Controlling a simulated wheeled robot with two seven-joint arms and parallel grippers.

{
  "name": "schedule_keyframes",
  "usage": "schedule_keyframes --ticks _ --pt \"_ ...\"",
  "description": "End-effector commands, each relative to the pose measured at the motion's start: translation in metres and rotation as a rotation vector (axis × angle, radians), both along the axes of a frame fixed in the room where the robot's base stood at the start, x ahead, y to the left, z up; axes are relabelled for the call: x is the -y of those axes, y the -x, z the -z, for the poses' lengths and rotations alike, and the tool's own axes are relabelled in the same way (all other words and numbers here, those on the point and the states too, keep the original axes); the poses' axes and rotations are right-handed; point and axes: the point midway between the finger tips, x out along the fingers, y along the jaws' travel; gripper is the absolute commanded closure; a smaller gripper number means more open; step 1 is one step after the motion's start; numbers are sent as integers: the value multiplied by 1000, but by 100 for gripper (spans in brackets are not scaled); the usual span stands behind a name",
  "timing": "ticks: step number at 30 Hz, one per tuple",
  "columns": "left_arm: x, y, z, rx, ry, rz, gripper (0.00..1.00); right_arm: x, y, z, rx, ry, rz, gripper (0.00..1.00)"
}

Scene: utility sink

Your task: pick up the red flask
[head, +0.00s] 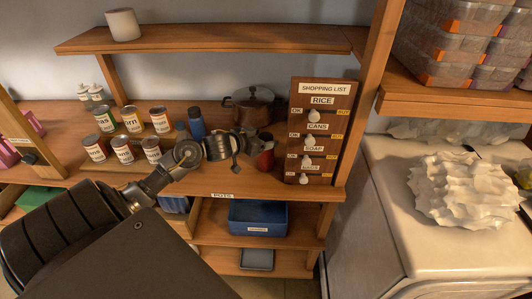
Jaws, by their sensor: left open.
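The red flask (266,158) stands on the wooden shelf, just left of the shopping list board. My left arm comes in from the left and its gripper (250,143) is at the flask's left and partly in front of it. The left gripper is open. It hides part of the flask, and I cannot tell whether the fingers touch it or reach around it. My right gripper is not in view.
A dark pot (250,105) stands behind the flask and a blue bottle (197,123) left of it. The shopping list board (320,130) stands close on the right. Several cans (132,119) stand at the left. A blue bin (258,218) sits below.

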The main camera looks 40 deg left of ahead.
Motion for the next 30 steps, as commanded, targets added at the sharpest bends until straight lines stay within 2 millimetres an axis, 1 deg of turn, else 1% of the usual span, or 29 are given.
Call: schedule_keyframes --ticks 1,3,7,10,16,17,30 --pt "0 -8 -1 0 5 -3 29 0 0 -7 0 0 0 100" --pt "0 -18 4 0 5 -2 29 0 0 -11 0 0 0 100" --pt "0 -32 11 1 2 -2 29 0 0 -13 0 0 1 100" --pt "1 -36 14 0 0 -1 29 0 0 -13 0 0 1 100" --pt "1 -36 15 0 -1 -1 29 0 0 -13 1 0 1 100" --pt "1 -36 15 1 -1 -1 32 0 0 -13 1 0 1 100" --pt "1 -36 15 1 0 -1 89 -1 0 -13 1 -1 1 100"
